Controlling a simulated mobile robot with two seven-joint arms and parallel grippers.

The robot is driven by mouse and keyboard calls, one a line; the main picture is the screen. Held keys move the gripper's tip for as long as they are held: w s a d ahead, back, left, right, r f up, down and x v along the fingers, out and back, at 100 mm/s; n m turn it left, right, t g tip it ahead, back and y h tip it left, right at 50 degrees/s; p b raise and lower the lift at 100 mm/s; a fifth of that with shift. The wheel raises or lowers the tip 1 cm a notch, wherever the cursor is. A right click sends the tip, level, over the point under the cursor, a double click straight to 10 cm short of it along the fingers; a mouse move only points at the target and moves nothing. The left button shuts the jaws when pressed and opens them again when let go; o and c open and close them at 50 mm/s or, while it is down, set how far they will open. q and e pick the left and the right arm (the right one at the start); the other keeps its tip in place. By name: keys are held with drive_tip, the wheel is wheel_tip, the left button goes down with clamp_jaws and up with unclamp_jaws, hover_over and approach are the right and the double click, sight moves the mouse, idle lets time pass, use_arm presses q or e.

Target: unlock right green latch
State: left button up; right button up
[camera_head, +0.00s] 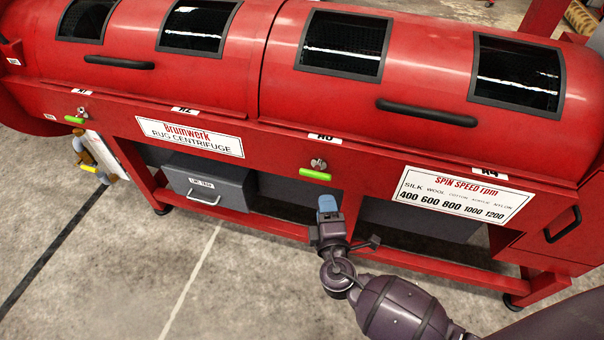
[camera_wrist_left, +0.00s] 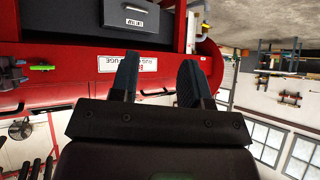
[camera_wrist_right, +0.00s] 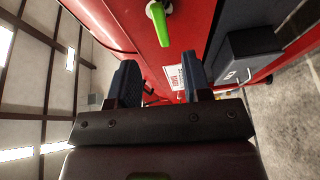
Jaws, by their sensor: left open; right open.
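The right green latch (camera_head: 315,174) is a bright green handle on a silver pivot, lying nearly level on the red front rail of the rug centrifuge (camera_head: 240,120). It shows near the top of the right wrist view (camera_wrist_right: 158,22) and at the left of the left wrist view (camera_wrist_left: 42,68). My right gripper (camera_head: 327,203) is just below the latch in the head view, apart from it. Its two fingers (camera_wrist_right: 161,75) are open and empty. My left gripper (camera_wrist_left: 157,78) is open and empty, facing the machine; it is outside the head view.
Another green latch (camera_head: 74,119) sits at the left end of the rail. A grey drawer box (camera_head: 208,182) hangs under the machine. Black lid handles (camera_head: 426,112) stick out above the rail. The concrete floor (camera_head: 110,265) in front is clear.

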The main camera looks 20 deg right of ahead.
sight(316, 177)
drive_tip(key=x, duration=0.7)
drive_tip(key=a+b+x, duration=0.1)
drive_tip(key=x, duration=0.3)
drive_tip(key=shift+w, duration=0.15)
use_arm(q)
drive_tip(key=shift+w+a+f, duration=0.1)
drive_tip(key=shift+a+f, duration=0.15)
drive_tip(key=shift+f, duration=0.15)
use_arm(e)
drive_tip(key=shift+c, duration=0.3)
clamp_jaws()
use_arm(q)
drive_tip(key=shift+w+r, duration=0.1)
drive_tip(key=shift+w, duration=0.05)
drive_tip(key=shift+r, duration=0.1)
use_arm(e)
drive_tip(key=shift+n, duration=0.3)
